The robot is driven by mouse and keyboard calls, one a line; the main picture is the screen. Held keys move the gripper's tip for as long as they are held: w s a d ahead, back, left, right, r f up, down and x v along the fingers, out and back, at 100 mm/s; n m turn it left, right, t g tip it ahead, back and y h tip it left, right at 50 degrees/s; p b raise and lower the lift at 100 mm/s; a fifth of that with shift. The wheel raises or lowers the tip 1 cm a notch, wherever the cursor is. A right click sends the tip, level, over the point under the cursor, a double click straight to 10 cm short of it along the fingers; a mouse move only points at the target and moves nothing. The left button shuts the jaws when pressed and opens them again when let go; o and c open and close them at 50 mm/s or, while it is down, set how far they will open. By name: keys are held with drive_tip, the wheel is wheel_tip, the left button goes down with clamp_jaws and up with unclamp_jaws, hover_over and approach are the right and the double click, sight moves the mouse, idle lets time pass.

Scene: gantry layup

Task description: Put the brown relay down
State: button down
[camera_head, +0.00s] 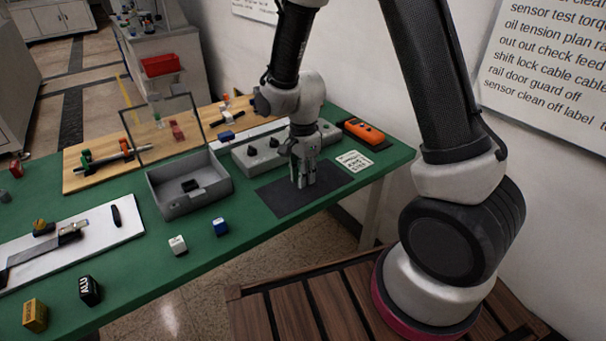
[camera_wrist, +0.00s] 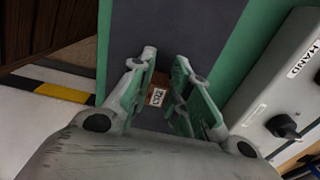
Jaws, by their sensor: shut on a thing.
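My gripper (camera_head: 303,182) points down over the dark mat (camera_head: 272,205) near the front edge of the green table. In the wrist view, my gripper (camera_wrist: 164,98) is shut on the brown relay (camera_wrist: 157,97), a small block with a white label on top, between the fingertips. The dark mat (camera_wrist: 178,32) lies beneath it. The relay is hidden by the fingers in the head view. I cannot tell whether its underside touches the mat.
A grey control box (camera_head: 262,150) with knobs stands behind the mat. A grey bin (camera_head: 190,203) with a raised clear lid stands left. A white block (camera_head: 178,245) and a blue block (camera_head: 220,227) lie in front. A paper note (camera_head: 354,161) and an orange device (camera_head: 364,131) lie right.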

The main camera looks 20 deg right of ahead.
drive_tip(key=shift+f, duration=0.15)
drive_tip(key=c, duration=1.3)
unclamp_jaws()
drive_tip(key=shift+c, duration=0.2)
wheel_tip(320, 180, up, 12)
drive_tip(key=s+d+r+n+t, duration=0.2)
drive_tip(key=s+d+r+n, duration=0.5)
drive_tip(key=d+r, duration=0.4)
drive_tip(key=s+d+r+n+t, duration=0.1)
drive_tip(key=s+d+r+n, duration=0.1)
drive_tip(key=s, duration=0.4)
drive_tip(key=s+d+r+n+t, duration=0.1)
drive_tip(key=s+d+r+n, duration=0.2)
drive_tip(key=s+n, duration=0.2)
drive_tip(key=shift+s, duration=0.9)
